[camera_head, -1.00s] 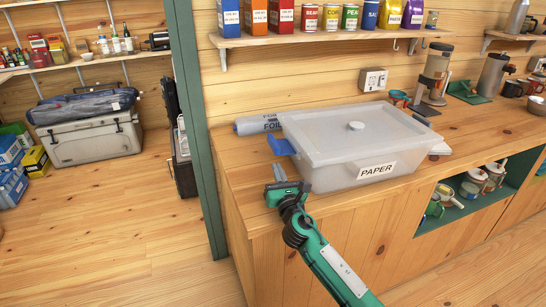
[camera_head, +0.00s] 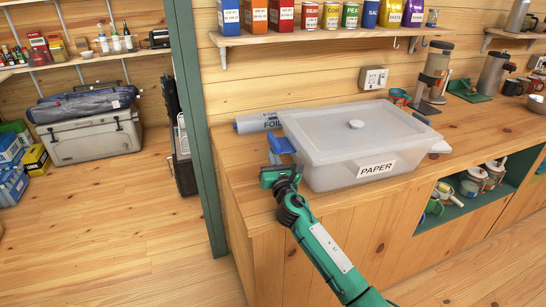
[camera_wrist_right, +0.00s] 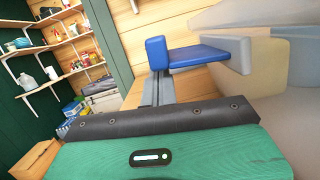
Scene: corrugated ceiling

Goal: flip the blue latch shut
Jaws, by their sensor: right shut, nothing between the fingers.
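The blue latch (camera_head: 281,145) sits on the left end of a translucent bin (camera_head: 345,170) labelled PAPER, and it stands out from the bin's side. The bin's lid (camera_head: 350,130) lies on top. My right gripper (camera_head: 277,172) is shut and empty, just below the latch at the bin's left end. In the right wrist view the latch (camera_wrist_right: 198,55) is straight ahead, above the shut fingers (camera_wrist_right: 157,88). The fingertips are close under it; I cannot tell whether they touch. My left gripper is not in view.
The bin stands on a wooden counter (camera_head: 470,125). A roll of foil (camera_head: 257,122) lies behind the bin's left end. A shelf with tins (camera_head: 310,18) hangs above. A green door post (camera_head: 199,130) stands to the left.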

